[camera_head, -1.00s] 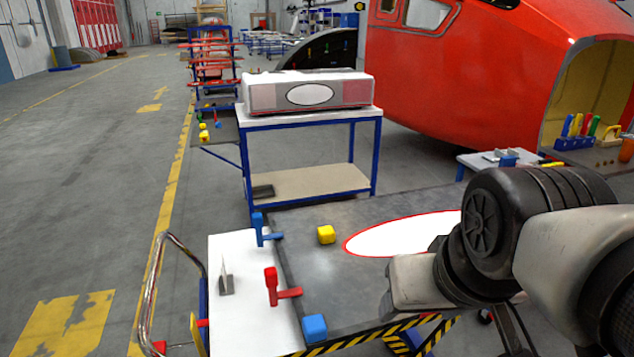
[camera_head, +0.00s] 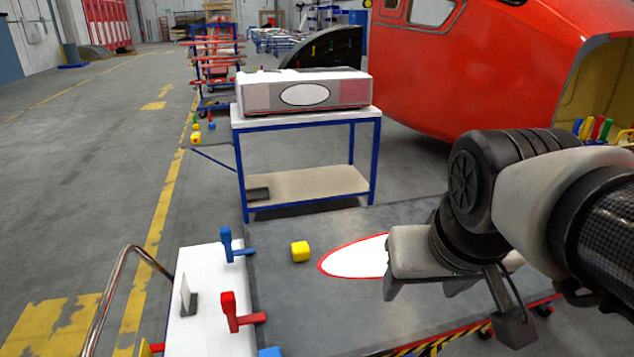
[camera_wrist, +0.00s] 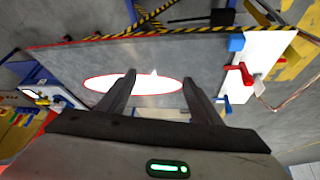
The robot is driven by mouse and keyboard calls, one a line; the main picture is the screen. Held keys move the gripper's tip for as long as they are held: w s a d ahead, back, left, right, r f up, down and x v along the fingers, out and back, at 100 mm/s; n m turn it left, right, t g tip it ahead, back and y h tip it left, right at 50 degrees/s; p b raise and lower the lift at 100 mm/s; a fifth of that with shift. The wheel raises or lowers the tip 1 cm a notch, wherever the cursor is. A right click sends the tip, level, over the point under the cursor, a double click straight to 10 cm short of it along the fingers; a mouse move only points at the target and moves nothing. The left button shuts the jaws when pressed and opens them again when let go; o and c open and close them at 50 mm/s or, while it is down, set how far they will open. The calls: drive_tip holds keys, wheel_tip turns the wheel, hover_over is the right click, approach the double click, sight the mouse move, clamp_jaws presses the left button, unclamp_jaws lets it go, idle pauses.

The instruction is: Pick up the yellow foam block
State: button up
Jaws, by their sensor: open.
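The yellow foam block (camera_head: 300,251) is a small rounded cube on the dark grey table top (camera_head: 350,219), just left of a red-rimmed white oval (camera_head: 355,258). My gripper (camera_head: 424,290) is open and empty, with its fingers pointing down over the table, to the right of the block and apart from it. In the wrist view, my gripper (camera_wrist: 158,80) has its two fingers spread over the white oval (camera_wrist: 110,85). I cannot make out the yellow block in the wrist view.
A blue clamp (camera_head: 230,246) and a red clamp (camera_head: 236,313) stand on the table's left edge, near the block. A blue block (camera_head: 270,352) sits at the near edge. A blue-framed workbench (camera_head: 238,172) with a large boxy part (camera_head: 345,92) stands behind.

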drive_tip(key=w+a+n, duration=0.1)
drive_tip(key=w+a, duration=0.2)
drive_tip(key=w, duration=0.6)
drive_tip(key=n+g+y+b, duration=0.1)
drive_tip(key=n+b, duration=0.1)
drive_tip(key=b, duration=0.1)
hover_over(300, 246)
drive_tip(key=s+d, duration=0.2)
drive_tip(key=s, duration=0.4)
wheel_tip(300, 246, down, 10)
drive_tip(key=x, duration=1.2)
drive_tip(key=shift+s+a+f+p, duration=0.1)
drive_tip(key=shift+s+a+p, duration=0.15)
drive_tip(key=shift+p, duration=0.1)
drive_tip(key=shift+x, duration=2.55)
drive_tip(key=shift+w+a, duration=0.1)
drive_tip(key=c, duration=1.1)
drive_tip(key=shift+c, duration=0.2)
